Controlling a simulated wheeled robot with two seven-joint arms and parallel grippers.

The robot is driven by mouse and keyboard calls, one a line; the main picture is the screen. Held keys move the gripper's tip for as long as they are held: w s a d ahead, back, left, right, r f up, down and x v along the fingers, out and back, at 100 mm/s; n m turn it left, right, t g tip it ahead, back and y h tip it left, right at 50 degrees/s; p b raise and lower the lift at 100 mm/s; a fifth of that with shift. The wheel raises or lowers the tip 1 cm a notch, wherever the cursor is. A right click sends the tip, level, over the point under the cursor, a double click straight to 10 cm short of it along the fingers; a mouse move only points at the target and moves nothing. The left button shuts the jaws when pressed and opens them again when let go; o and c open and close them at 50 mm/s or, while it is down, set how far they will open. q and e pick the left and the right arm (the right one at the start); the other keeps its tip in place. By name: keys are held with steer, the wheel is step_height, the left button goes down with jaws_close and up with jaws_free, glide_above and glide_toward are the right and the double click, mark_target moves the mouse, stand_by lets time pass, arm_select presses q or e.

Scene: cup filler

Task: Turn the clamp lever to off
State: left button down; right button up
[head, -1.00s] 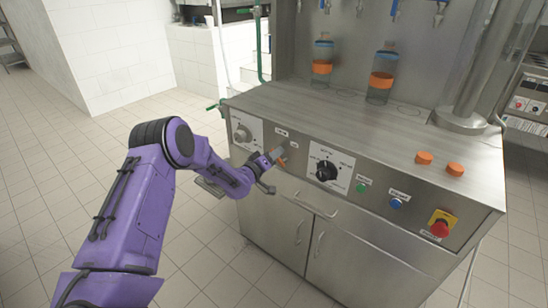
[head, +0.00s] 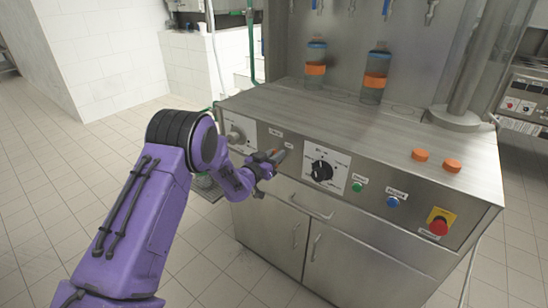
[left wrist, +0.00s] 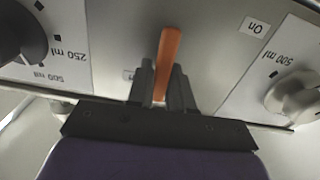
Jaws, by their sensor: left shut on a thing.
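The orange clamp lever (left wrist: 168,50) is on the steel front panel of the filler, between the two dial plates. In the left wrist view it stands between the dark fingers of my left gripper (left wrist: 162,88), which is shut on it. An upside-down "On" label (left wrist: 255,27) lies to the right of the lever, and a second label (left wrist: 129,74) is partly covered by a finger. In the head view my left gripper (head: 268,160) is against the panel, and the lever is hardly visible there. My right gripper is not in view.
Green (head: 358,187), blue (head: 393,202) and red (head: 439,226) buttons lie further right. Bottles (head: 376,75) stand on the top. A drawer handle (head: 312,206) is below.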

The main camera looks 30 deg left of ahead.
arm_select(q)
steer(key=shift+d+m, duration=0.15)
steer(key=shift+m, duration=0.25)
steer(key=shift+f, duration=0.1)
steer(key=c, duration=1.1)
jaws_free()
steer(key=s+b, duration=0.1)
steer(key=s, duration=0.9)
steer(key=shift+s+a+b, duration=0.25)
steer(key=shift+a+b, duration=0.05)
steer(key=shift+a, duration=0.1)
